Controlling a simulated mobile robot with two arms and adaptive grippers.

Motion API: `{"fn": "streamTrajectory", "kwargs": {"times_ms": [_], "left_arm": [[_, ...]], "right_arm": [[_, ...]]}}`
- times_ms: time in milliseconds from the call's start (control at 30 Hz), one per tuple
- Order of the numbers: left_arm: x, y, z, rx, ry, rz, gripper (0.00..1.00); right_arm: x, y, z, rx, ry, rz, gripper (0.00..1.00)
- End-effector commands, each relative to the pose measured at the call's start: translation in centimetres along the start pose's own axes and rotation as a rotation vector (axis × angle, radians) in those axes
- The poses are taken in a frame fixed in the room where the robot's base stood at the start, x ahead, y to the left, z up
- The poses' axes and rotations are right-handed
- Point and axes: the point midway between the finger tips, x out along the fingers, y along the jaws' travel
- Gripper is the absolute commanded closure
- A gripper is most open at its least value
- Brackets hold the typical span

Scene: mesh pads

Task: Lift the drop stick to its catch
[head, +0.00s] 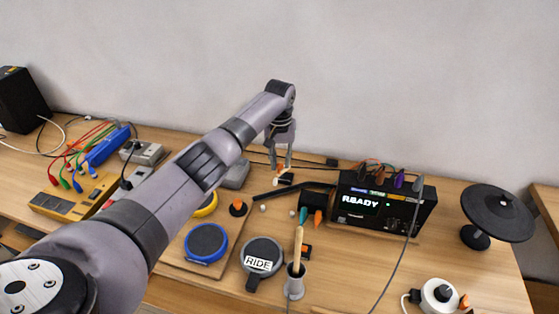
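My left gripper (281,163) points down at the back middle of the table in the head view. Its two fingers straddle or stand just above a small orange and white piece near a black block (286,179); I cannot tell whether they touch it. A dark, thin bar (265,193) slants up to the right beside this spot and may be the drop stick. Its catch cannot be made out. A pale wooden stick (298,245) stands upright in a grey cup (295,283) at the front. My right gripper is not in view.
A black box reading "READY" (360,201) stands right of the gripper, with cables on top. Round pads lie in front: a blue-rimmed one (206,241) and one labelled "RIDE" (262,250). A black cymbal pad (497,212) stands far right. My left arm hides part of the table.

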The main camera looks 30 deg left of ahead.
Motion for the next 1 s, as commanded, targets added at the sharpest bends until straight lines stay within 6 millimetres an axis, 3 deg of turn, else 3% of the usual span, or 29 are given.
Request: {"fn": "streamTrajectory", "kwargs": {"times_ms": [233,567,733,1000], "left_arm": [[0.1,0.0,0.1,0.001,-0.005,0.000,0.60],[-0.2,0.0,0.2,0.001,-0.007,0.000,0.60],[-2.5,0.1,0.1,0.001,-0.003,0.002,0.60],[-8.4,0.1,0.1,0.002,-0.001,0.002,0.60]], "right_arm": [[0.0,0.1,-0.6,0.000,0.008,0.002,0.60],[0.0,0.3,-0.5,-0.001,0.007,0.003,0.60],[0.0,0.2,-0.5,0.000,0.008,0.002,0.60],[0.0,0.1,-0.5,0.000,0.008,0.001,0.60]]}}
